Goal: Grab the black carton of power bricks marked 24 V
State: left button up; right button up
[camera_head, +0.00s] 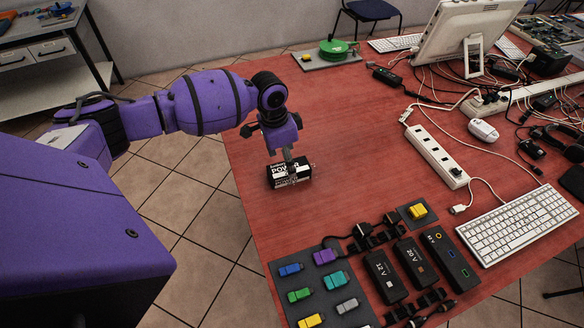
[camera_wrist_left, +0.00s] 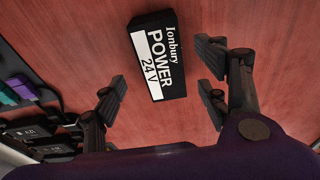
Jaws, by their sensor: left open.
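The black carton (camera_head: 289,174) lies on the red table near its left edge. In the left wrist view the black carton (camera_wrist_left: 157,56) shows a white panel with the words "POWER 24 V". My left gripper (camera_head: 290,160) is right above the carton in the head view and hides part of it. In the left wrist view my left gripper (camera_wrist_left: 166,85) is open, with its fingers apart on either side of the carton's near end. The carton is not gripped. My right gripper is not in view.
A grey mat (camera_head: 319,270) with several coloured connectors lies in front, beside black power bricks marked 12 V (camera_head: 384,275) and 20 V (camera_head: 415,262). A white power strip (camera_head: 437,157), keyboard (camera_head: 517,224) and tangled cables lie to the right. The table around the carton is clear.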

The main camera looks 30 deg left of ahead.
pick_arm(q)
notch_tip(320, 180, down, 2)
jog(key=shift+w+d+f, duration=0.1)
jog(key=f, duration=0.2)
jog(key=shift+w+d+f, duration=0.15)
jog(key=shift+w+f, duration=0.15)
jog(key=shift+f, duration=0.05)
jog(key=shift+w+f, duration=0.1)
jog(key=shift+f, duration=0.45)
jog(key=shift+r, duration=0.1)
jog(key=c, duration=1.5)
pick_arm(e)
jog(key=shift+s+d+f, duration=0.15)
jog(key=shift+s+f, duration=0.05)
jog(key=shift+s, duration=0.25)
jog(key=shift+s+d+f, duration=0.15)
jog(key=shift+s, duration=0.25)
